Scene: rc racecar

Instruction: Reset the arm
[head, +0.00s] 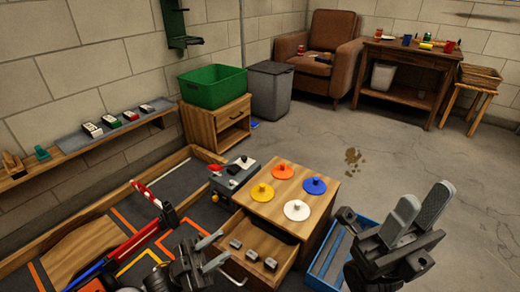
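My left gripper (224,246) is at the bottom, left of the pulled-out wooden drawer (258,243). Its two fingers point right with a gap between them, and I see nothing held. My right gripper (424,198) is at the lower right, above the concrete floor. Its two grey fingers point up and are spread apart, with nothing between them. Both arms are mostly out of view.
A small wooden cabinet (265,208) bears orange, yellow, blue and white discs. Its open drawer holds several small metallic pieces. A blue tray (322,262) lies beside it. A walled track (92,250) with a striped barrier is at left.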

